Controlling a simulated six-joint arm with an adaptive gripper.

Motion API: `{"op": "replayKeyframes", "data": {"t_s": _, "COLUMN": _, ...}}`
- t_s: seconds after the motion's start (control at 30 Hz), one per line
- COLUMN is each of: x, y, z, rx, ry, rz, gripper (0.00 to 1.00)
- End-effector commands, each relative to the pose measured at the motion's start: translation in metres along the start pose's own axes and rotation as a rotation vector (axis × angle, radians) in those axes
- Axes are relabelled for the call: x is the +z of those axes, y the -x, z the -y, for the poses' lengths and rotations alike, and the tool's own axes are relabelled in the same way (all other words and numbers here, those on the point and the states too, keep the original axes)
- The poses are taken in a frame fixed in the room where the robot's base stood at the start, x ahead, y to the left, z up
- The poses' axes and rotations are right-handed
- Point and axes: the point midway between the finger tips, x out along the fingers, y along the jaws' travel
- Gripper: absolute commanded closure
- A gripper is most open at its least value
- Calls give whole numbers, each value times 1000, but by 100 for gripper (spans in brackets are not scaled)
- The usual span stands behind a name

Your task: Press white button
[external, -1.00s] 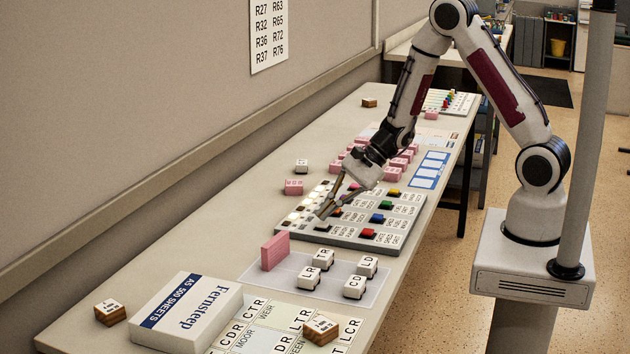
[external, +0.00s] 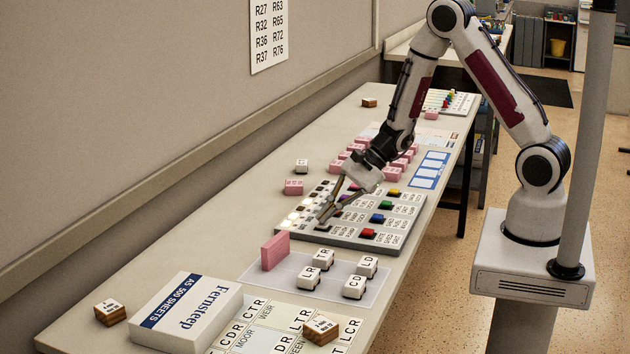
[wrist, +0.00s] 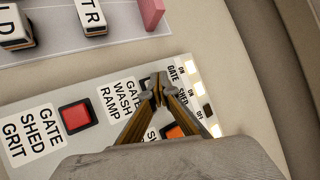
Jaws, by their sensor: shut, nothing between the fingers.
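The button panel (external: 340,240) lies flat on the long table, with coloured buttons beside printed labels. I cannot make out a white button; the spot beside the "GATE WASH RAMP" label (wrist: 122,95) is covered by my fingertips in the wrist view. My gripper (wrist: 158,90) is shut and empty, its tips together over that spot, low at the panel's near left part in the external view (external: 323,219). Whether the tips touch a button cannot be told. A red button (wrist: 75,117) and a partly covered orange button (wrist: 173,131) are close by.
Lit and dark indicators (wrist: 197,78) line the panel's edge. A tray (external: 275,285) with lettered blocks and a pink block (external: 275,251) is nearer the camera. Pink blocks (external: 293,187) stand behind the panel. A paper pack (external: 185,313) lies at the front left.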

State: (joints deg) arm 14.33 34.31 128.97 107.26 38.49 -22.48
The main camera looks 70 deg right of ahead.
Motion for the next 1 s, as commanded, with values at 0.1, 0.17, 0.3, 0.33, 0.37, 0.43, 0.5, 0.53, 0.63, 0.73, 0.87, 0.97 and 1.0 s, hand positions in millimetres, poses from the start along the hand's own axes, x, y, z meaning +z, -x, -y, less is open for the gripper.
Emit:
{"op": "replayKeyframes", "data": {"t_s": 0.1, "x": 1, "y": 2, "z": 2, "rx": 0, "ry": 1, "rz": 0, "gripper": 100}}
{"op": "replayKeyframes", "data": {"t_s": 0.17, "x": 2, "y": 4, "z": 2, "rx": 0, "ry": 1, "rz": 0, "gripper": 100}}
{"op": "replayKeyframes", "data": {"t_s": 0.3, "x": 4, "y": 6, "z": 4, "rx": 0, "ry": 1, "rz": 0, "gripper": 100}}
{"op": "replayKeyframes", "data": {"t_s": 0.33, "x": 4, "y": 6, "z": 4, "rx": 0, "ry": 1, "rz": 0, "gripper": 100}}
{"op": "replayKeyframes", "data": {"t_s": 0.37, "x": 4, "y": 6, "z": 4, "rx": 0, "ry": 1, "rz": 0, "gripper": 100}}
{"op": "replayKeyframes", "data": {"t_s": 0.43, "x": 4, "y": 6, "z": 4, "rx": 0, "ry": 0, "rz": 0, "gripper": 100}}
{"op": "replayKeyframes", "data": {"t_s": 0.5, "x": 4, "y": 6, "z": 4, "rx": 0, "ry": 0, "rz": 0, "gripper": 100}}
{"op": "replayKeyframes", "data": {"t_s": 0.53, "x": 4, "y": 6, "z": 4, "rx": 0, "ry": 0, "rz": 0, "gripper": 100}}
{"op": "replayKeyframes", "data": {"t_s": 0.63, "x": 4, "y": 6, "z": 4, "rx": 0, "ry": 0, "rz": 0, "gripper": 100}}
{"op": "replayKeyframes", "data": {"t_s": 0.73, "x": 5, "y": 7, "z": 5, "rx": 0, "ry": 1, "rz": 0, "gripper": 100}}
{"op": "replayKeyframes", "data": {"t_s": 0.87, "x": 8, "y": 11, "z": 8, "rx": 0, "ry": 1, "rz": 0, "gripper": 100}}
{"op": "replayKeyframes", "data": {"t_s": 0.97, "x": 11, "y": 15, "z": 12, "rx": -2, "ry": 1, "rz": 0, "gripper": 100}}
{"op": "replayKeyframes", "data": {"t_s": 1.0, "x": 12, "y": 17, "z": 13, "rx": -1, "ry": 2, "rz": 0, "gripper": 100}}
